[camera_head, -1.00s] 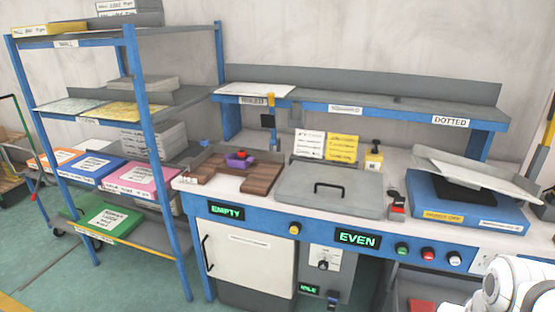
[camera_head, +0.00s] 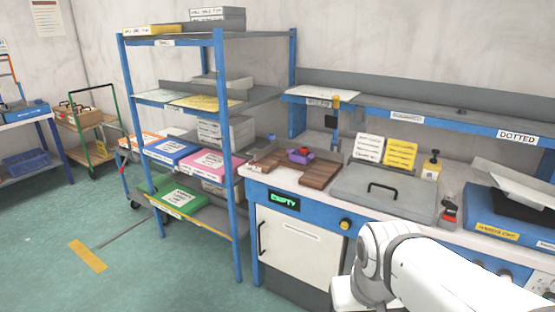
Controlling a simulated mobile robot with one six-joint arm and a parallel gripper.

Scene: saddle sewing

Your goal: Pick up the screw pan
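I cannot make out for sure which thing is the screw pan. My white arm reaches in from the lower right, in front of the bench. Its gripper is not in view.
A grey lid with a black handle (camera_head: 382,187) lies on the bench. A blue shelf rack (camera_head: 220,150) with coloured boxes stands left of it. A cart (camera_head: 100,150) and another table stand far left.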

